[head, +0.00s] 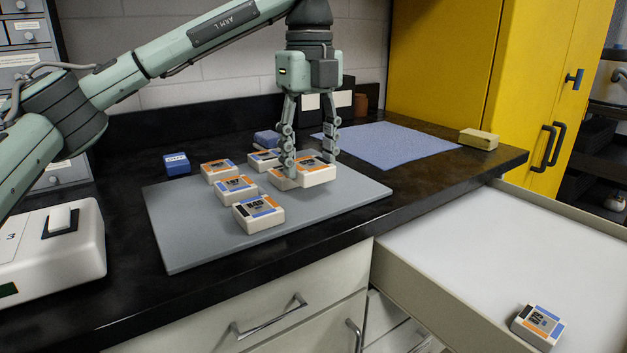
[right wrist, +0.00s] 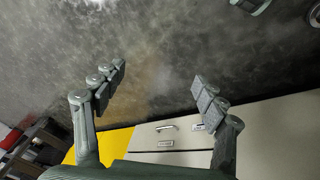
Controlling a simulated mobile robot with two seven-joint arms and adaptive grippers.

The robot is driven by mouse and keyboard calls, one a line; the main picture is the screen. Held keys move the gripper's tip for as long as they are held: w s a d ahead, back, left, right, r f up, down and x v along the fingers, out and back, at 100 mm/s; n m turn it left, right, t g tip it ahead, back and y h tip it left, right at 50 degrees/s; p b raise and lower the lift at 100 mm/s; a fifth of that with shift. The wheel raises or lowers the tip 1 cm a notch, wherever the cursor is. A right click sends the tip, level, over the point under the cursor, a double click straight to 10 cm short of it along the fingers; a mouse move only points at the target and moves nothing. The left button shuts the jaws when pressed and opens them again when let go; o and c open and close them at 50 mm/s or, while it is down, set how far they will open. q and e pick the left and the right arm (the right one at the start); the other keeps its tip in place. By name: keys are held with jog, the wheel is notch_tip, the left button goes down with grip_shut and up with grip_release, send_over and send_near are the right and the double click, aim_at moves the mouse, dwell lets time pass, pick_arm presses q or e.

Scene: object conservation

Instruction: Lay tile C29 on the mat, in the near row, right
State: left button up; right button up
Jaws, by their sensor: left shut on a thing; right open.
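My left gripper (head: 309,167) is over the right part of the grey mat (head: 345,198), shut on a white tile (head: 318,176) with an orange-marked top. Its label cannot be read, so I cannot tell whether it is C29. The tile is low, close to the mat; I cannot tell whether it touches. Another white tile (head: 282,181) lies just left of it, partly behind a finger. A tile with a blue and orange top (head: 258,215) lies near the mat's front. My right gripper (right wrist: 160,85) is open and empty in the right wrist view.
Several other tiles, such as one with an orange top (head: 235,192), lie left and behind on the mat. A blue cloth (head: 390,145) and yellowish block (head: 478,139) are at right. An open drawer (head: 490,250) holds a tile (head: 538,325). The mat's front right is bare.

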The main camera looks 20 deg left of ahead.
aim_at(315, 162)
pick_arm(q)
jog(key=shift+w+d+f, duration=0.3)
jog(key=shift+w, duration=0.05)
notch_tip(315, 162, down, 3)
jog(key=shift+f, duration=0.45)
pick_arm(e)
jog(key=shift+f, duration=0.55)
pick_arm(q)
jog(key=shift+f, duration=0.1)
jog(key=o, duration=1.3)
pick_arm(e)
jog(key=shift+w+a+r, duration=0.15)
jog(key=shift+w+r, duration=0.05)
jog(key=shift+r, duration=0.3)
